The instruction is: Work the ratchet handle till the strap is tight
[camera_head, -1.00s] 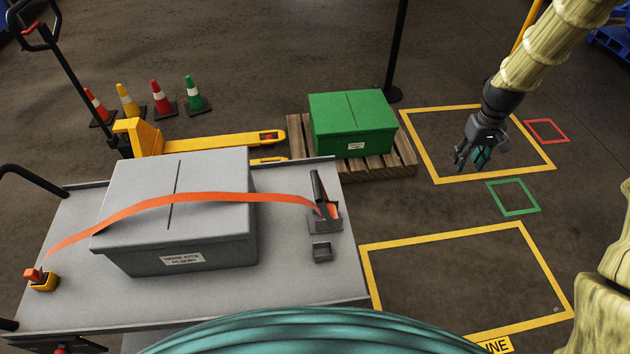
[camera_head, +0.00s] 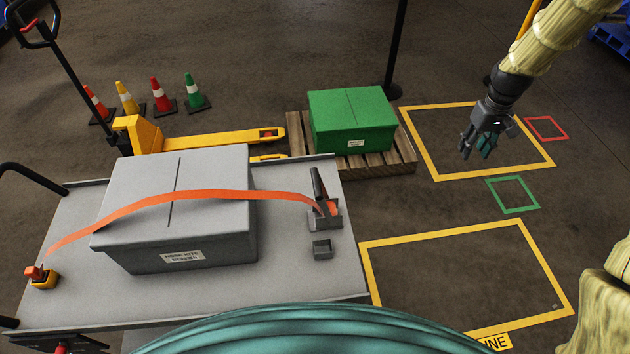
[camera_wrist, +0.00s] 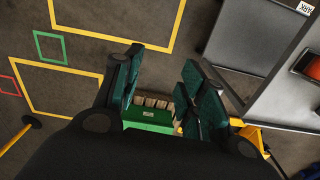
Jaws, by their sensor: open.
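The ratchet (camera_head: 325,212) sits at the right end of the grey cart top, its dark handle (camera_head: 319,186) standing nearly upright. An orange strap (camera_head: 180,196) runs from it over the grey lidded box (camera_head: 170,235) to a yellow and orange anchor (camera_head: 40,278) at the cart's left corner. The strap bows above the cart on both sides of the box. My gripper (camera_head: 476,148) is open and empty, over the floor well to the right of the ratchet. In the wrist view its fingers (camera_wrist: 160,98) are apart, with nothing between them held.
A green box (camera_head: 352,122) stands on a wooden pallet (camera_head: 407,158) behind the ratchet, beside a yellow pallet jack (camera_head: 210,143). A small dark block (camera_head: 322,249) sits in front of the ratchet. A black post (camera_head: 397,50) stands behind the pallet. Taped floor at right is clear.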

